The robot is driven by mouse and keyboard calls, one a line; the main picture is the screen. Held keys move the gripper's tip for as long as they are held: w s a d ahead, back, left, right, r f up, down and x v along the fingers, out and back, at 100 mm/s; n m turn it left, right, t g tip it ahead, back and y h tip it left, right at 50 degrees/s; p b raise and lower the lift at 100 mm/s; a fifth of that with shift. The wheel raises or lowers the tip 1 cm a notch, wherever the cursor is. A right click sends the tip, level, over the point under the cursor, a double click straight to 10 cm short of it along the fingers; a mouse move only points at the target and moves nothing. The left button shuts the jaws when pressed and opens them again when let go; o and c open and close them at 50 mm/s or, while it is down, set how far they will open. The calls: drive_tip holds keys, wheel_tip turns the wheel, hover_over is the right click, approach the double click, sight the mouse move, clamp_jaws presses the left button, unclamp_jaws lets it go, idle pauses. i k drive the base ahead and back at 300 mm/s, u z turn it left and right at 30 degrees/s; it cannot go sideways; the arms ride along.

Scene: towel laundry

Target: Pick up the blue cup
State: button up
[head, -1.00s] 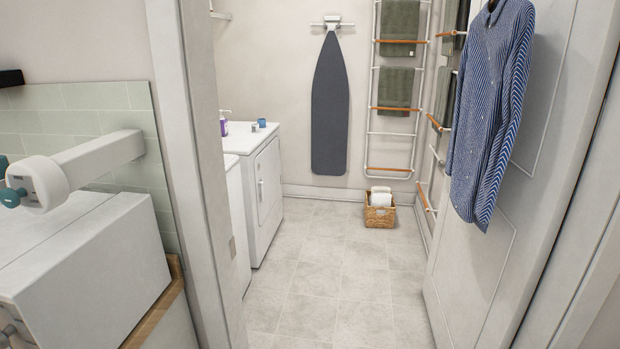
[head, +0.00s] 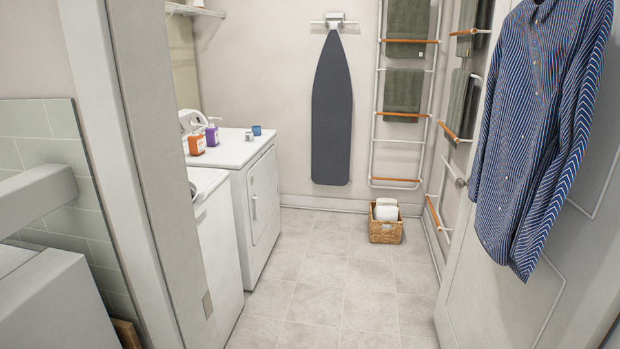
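The blue cup (head: 257,130) is small in the head view. It stands on the white top of the far laundry machine (head: 236,150), near its back right corner. A small grey-white object (head: 248,136) sits just left of the cup. My gripper is out of view. Only a pale link of my arm shows at the left edge, far from the cup on the near side of the doorway.
An orange bottle (head: 197,145) and a purple bottle (head: 212,134) stand left of the cup. A doorframe (head: 130,160) is on the left, an open door with a striped shirt (head: 535,130) on the right. A basket (head: 384,228) sits at the back; the tiled floor (head: 335,280) between is clear.

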sight(257, 130)
drive_tip(key=z, duration=0.05)
drive_tip(key=i, duration=4.4)
drive_tip(key=u, duration=0.75)
